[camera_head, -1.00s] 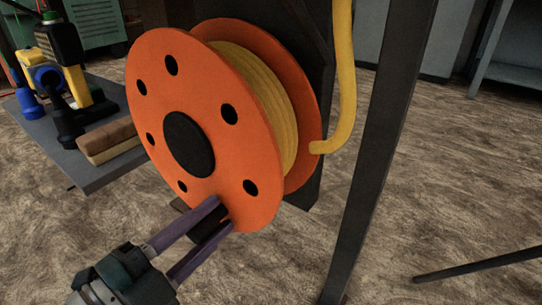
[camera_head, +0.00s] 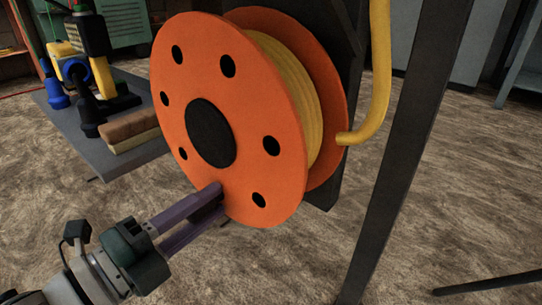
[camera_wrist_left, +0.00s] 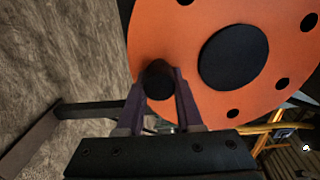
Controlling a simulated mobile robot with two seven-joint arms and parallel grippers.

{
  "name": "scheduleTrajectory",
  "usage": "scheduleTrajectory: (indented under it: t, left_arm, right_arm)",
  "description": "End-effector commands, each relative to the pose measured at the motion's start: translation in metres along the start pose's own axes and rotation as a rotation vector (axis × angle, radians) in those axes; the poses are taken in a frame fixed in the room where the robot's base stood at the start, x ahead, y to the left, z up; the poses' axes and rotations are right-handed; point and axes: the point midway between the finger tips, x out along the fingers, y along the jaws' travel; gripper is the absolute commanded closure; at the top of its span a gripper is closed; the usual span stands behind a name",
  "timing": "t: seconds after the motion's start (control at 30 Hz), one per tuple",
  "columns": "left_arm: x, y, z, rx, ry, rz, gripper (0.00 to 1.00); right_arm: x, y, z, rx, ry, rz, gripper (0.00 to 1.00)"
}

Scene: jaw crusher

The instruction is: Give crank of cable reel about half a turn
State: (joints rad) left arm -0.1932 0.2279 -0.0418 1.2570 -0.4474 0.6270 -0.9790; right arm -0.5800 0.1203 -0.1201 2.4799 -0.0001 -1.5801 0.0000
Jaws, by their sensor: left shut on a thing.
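The cable reel (camera_head: 255,175) has orange discs with dark holes, a black hub and yellow cable wound between the discs. My left gripper (camera_head: 218,200) is at the lower left of the reel's front disc. Its purple fingers are shut on the crank's black handle (camera_wrist_left: 158,80), which shows between the fingers in the left wrist view (camera_wrist_left: 168,90). In the head view the fingers hide the handle. The reel's front face also fills the top of the left wrist view (camera_wrist_left: 180,40). My right gripper is not in view.
Yellow cable (camera_head: 379,70) hangs down right of the reel. A dark post (camera_head: 410,160) stands farther right. At left, a grey shelf (camera_head: 110,160) carries tools and a brown block (camera_head: 130,130). Open floor lies below.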

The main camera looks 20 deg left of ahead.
Motion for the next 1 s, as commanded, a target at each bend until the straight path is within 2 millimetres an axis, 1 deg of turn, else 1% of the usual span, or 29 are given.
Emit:
scheduleTrajectory:
  t: [0.27, 0.3, 0.53, 0.57, 0.83, 0.93, 1.0]
  left_arm:
    - [0.000, 0.001, 0.001, -0.001, -0.004, 0.003, 1.00]
    - [0.000, 0.001, 0.001, -0.002, -0.004, 0.003, 0.63]
    - [0.000, 0.000, 0.001, -0.002, -0.002, 0.001, 0.37]
    - [0.000, 0.000, 0.001, -0.002, -0.002, 0.001, 0.35]
    - [-0.002, 0.000, 0.000, -0.002, -0.002, 0.001, 0.35]
    - [-0.013, -0.002, 0.000, -0.003, -0.002, 0.003, 0.35]
    - [-0.025, -0.003, 0.000, -0.003, -0.002, 0.005, 0.35]
  right_arm:
    - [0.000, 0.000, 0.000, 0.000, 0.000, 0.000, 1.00]
    - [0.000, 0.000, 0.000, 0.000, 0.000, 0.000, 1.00]
    - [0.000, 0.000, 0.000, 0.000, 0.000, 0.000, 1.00]
    - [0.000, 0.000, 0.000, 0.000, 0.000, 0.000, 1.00]
    - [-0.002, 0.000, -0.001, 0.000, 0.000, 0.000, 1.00]
    - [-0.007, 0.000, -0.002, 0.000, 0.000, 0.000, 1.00]
    - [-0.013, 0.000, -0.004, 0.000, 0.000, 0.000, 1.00]
